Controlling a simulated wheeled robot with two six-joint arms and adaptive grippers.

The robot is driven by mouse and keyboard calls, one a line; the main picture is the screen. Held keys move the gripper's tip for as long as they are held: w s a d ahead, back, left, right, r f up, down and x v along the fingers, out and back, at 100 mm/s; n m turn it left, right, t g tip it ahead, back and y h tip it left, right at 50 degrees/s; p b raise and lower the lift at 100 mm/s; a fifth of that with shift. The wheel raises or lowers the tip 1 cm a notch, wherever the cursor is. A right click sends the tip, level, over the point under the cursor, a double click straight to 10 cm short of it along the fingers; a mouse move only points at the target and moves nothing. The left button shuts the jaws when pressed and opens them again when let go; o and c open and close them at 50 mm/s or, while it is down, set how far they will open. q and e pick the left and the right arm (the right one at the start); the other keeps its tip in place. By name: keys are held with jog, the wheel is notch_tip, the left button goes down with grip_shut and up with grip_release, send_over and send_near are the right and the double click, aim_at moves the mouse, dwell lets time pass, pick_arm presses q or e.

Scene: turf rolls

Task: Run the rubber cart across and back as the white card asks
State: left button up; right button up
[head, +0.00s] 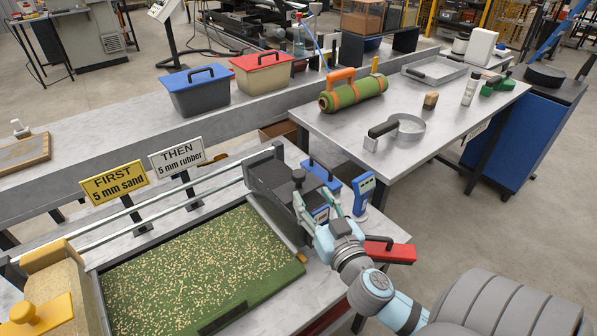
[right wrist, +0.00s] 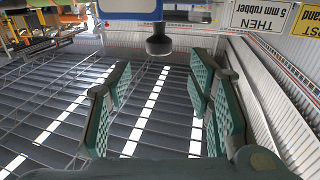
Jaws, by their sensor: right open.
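The white card (head: 178,157) reads "THEN 5 mm rubber", beside a yellow card (head: 115,183) reading "FIRST 5 mm sand". The dark rubber cart (head: 264,176) stands at the right end of the rails. Its black knob also shows in the right wrist view (right wrist: 158,44). The green turf (head: 190,265) in the tray is strewn with pale grains. The yellow sand cart (head: 48,272) stands at the left end. My right gripper (head: 314,204) is open beside the rubber cart; in the right wrist view the knob lies beyond its parted, empty fingers. My left gripper is out of view.
The right table holds a strapped turf roll (head: 353,93) and a metal hoop tool (head: 408,127). Blue-lidded (head: 195,92) and red-lidded (head: 262,75) bins stand on the back bench.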

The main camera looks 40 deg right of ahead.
aim_at(301, 180)
jog(key=p+x, duration=0.1)
jog(key=x, duration=0.9)
jog(key=shift+s, duration=0.1)
jog(key=shift+f, duration=0.1)
jog(key=shift+c, duration=0.3)
grip_shut()
